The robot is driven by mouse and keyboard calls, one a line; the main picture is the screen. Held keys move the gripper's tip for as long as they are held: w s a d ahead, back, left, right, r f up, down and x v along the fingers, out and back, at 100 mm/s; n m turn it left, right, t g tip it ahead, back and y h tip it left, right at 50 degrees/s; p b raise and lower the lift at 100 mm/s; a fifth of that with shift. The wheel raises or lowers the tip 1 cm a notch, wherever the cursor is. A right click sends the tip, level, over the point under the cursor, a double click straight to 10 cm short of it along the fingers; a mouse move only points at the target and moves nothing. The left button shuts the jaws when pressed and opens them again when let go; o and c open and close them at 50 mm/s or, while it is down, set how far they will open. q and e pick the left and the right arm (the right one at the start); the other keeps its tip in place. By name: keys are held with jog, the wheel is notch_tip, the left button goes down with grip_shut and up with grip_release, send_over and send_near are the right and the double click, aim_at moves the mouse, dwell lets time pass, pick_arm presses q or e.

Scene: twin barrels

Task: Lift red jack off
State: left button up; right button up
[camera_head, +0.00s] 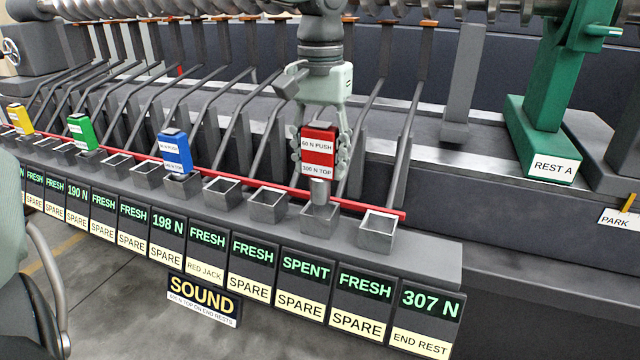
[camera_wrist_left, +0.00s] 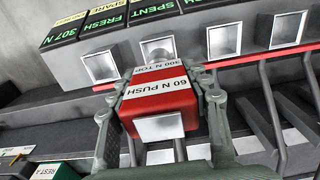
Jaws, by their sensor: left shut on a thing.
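The red jack (camera_head: 319,140) is a red block with white labels reading 60 N PUSH and 300 N TOP, on a grey stem. My left gripper (camera_head: 321,150) comes down from above and is shut on its sides. The stem's lower end is at the mouth of a grey square socket (camera_head: 320,218), second from the row's right end; I cannot tell whether it is inside. In the left wrist view the red jack (camera_wrist_left: 160,92) sits between the fingers of my left gripper (camera_wrist_left: 162,110). My right gripper is not in view.
A blue jack (camera_head: 176,152), a green jack (camera_head: 82,132) and a yellow jack (camera_head: 20,119) stand farther left. An empty end socket (camera_head: 380,232) is close at right. Slanted grey levers and a red rail (camera_head: 385,211) run behind. A green stand (camera_head: 545,110) marked REST A is right.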

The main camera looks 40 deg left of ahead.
aim_at(320, 127)
pick_arm(q)
jog(key=shift+r+p, duration=1.2)
jog(key=shift+r, duration=2.15)
